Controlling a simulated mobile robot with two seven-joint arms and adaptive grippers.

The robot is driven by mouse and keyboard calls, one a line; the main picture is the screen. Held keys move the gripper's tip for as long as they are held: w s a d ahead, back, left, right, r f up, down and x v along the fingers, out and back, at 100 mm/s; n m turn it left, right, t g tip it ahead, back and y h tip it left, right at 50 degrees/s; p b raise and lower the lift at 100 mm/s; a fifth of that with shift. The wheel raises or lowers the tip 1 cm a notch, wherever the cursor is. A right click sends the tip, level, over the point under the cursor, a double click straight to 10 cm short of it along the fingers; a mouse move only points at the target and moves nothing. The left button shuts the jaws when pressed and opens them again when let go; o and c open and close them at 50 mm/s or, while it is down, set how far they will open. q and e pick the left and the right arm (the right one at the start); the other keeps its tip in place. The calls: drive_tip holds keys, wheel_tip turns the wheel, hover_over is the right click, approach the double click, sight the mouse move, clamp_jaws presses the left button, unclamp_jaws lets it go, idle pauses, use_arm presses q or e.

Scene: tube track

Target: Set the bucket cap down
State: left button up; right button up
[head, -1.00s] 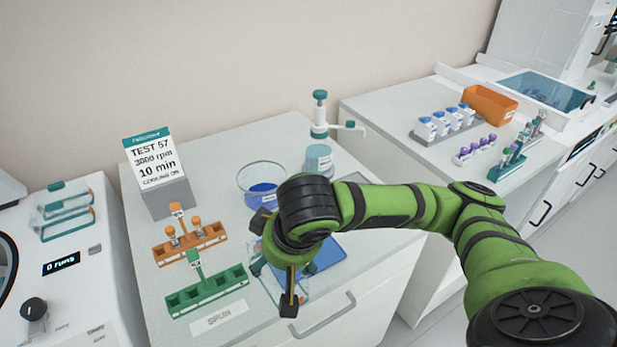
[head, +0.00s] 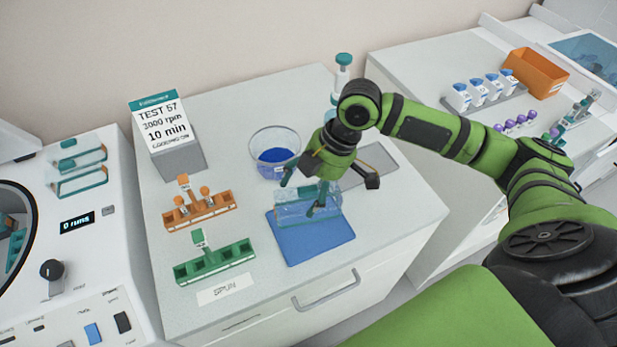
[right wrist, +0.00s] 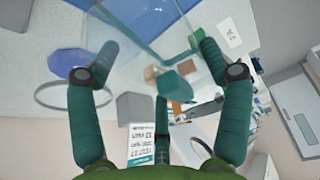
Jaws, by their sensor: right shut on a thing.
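The bucket cap (head: 292,212) is a clear box-like cover with teal parts, over the back part of a blue mat (head: 312,246) on the middle bench. My right gripper (head: 303,192) is shut on it from above. I cannot tell whether the cap touches the mat. Two similar clear caps with teal edges (head: 82,180) lie on the white machine at left. My left gripper is not in view.
A grey pad (head: 378,160) lies to the right. An orange rack (head: 200,210), a green rack (head: 214,262) and a sign (head: 165,125) stand at left.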

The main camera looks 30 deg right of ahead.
sight(308, 197)
drive_tip(key=shift+w+d+r+n+g, duration=0.1)
drive_tip(key=shift+w+n+g, duration=0.1)
drive_tip(key=shift+n, duration=0.35)
drive_tip(key=shift+w+d+r+n+g, duration=0.1)
drive_tip(key=shift+n+g, duration=0.1)
drive_tip(key=shift+n, duration=0.35)
drive_tip(key=shift+f, duration=0.45)
drive_tip(key=shift+f+b, duration=0.5)
drive_tip(key=shift+b, duration=0.35)
wheel_tip(308, 197, down, 2)
drive_tip(key=b, duration=0.2)
drive_tip(key=shift+b, duration=0.35)
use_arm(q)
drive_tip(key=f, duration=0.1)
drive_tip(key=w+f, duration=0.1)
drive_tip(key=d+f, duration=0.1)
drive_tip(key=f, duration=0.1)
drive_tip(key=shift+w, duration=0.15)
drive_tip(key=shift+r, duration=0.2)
use_arm(e)
drive_tip(key=shift+p, duration=0.35)
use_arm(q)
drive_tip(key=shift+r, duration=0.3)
use_arm(e)
drive_tip(key=shift+f, duration=0.1)
